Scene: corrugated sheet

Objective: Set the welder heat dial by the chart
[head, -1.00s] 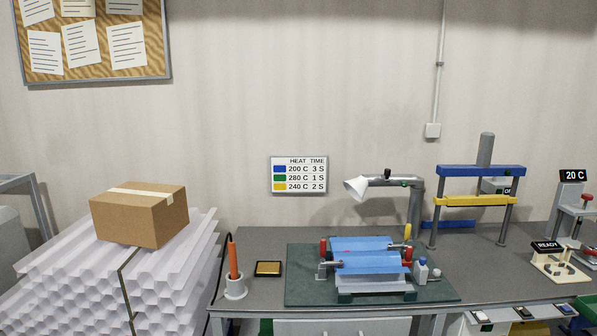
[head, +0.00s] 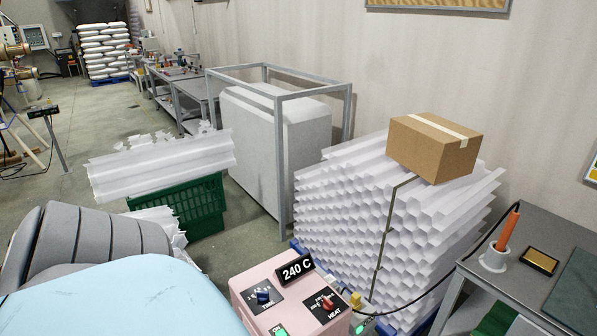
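The pink welder box (head: 265,290) is at the bottom of the head view, partly cut off by the lower edge. Its black display (head: 294,269) reads 240 C. The red heat dial (head: 328,303) is on the right of its top and the blue time dial (head: 263,297) on the left. A green ON switch (head: 279,331) shows at the bottom edge. Only a sliver of the wall chart (head: 592,172) shows at the right edge, unreadable now. Neither gripper is in view.
A stack of white corrugated sheets (head: 365,205) carries a cardboard box (head: 433,148) behind the welder. An orange-handled tool (head: 507,232) stands in its holder on the grey bench (head: 535,288), with a black cable. A green crate (head: 190,205) holds white sheet pieces.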

